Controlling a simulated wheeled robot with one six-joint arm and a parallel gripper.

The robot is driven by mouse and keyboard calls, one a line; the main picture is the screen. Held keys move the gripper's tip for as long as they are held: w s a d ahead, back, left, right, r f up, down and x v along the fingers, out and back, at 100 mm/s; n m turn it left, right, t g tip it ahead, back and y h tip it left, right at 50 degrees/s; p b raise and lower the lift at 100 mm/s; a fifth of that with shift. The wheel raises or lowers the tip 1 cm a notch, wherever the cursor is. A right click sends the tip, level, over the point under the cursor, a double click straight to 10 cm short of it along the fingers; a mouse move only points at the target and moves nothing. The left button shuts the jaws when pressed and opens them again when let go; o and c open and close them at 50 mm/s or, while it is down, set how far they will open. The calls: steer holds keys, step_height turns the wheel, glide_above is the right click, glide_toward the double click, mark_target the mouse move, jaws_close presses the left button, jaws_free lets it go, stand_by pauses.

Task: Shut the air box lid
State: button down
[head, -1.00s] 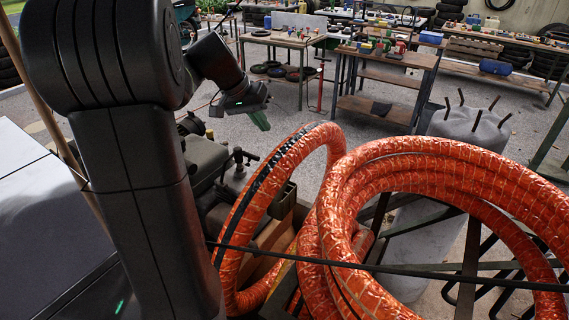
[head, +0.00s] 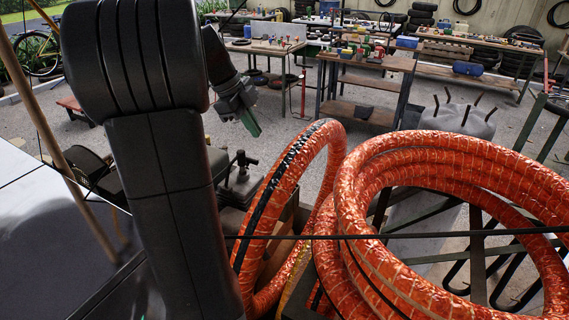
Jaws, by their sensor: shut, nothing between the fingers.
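My gripper (head: 253,125), with green fingertips, is shut and empty. It hangs in the air and points down and to the right, above the machinery behind the orange hoses. In the head view, dark machine parts (head: 240,182) with a small upright fitting stand below it, left of the hoses. I cannot tell for certain which part is the air box or its lid. My arm hides much of that area, and the hoses hide its right side. The gripper appears apart from the machinery.
Thick orange hose coils (head: 450,160) fill the right foreground. A thin dark bar (head: 400,236) crosses in front of them. A wooden pole (head: 75,190) leans at the left. Workbenches (head: 365,60) stand far back on open grey floor. A grey tank (head: 458,118) stands behind the coils.

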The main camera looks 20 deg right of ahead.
steer(key=shift+m, duration=0.7)
steer(key=p+x, duration=0.1)
steer(key=x, duration=0.3)
steer(key=p+x, duration=0.1)
steer(key=x, duration=0.3)
steer(key=w+p+x, duration=0.1)
steer(key=x, duration=0.3)
steer(key=shift+d+f, duration=0.1)
steer(key=shift+d, duration=0.2)
steer(key=shift+w+d+f, duration=0.15)
steer(key=shift+d+f, duration=0.1)
steer(key=shift+f, duration=0.2)
steer(key=shift+w+d+f+b, duration=0.15)
steer(key=shift+w+d+b, duration=0.1)
steer(key=shift+d+b, duration=0.1)
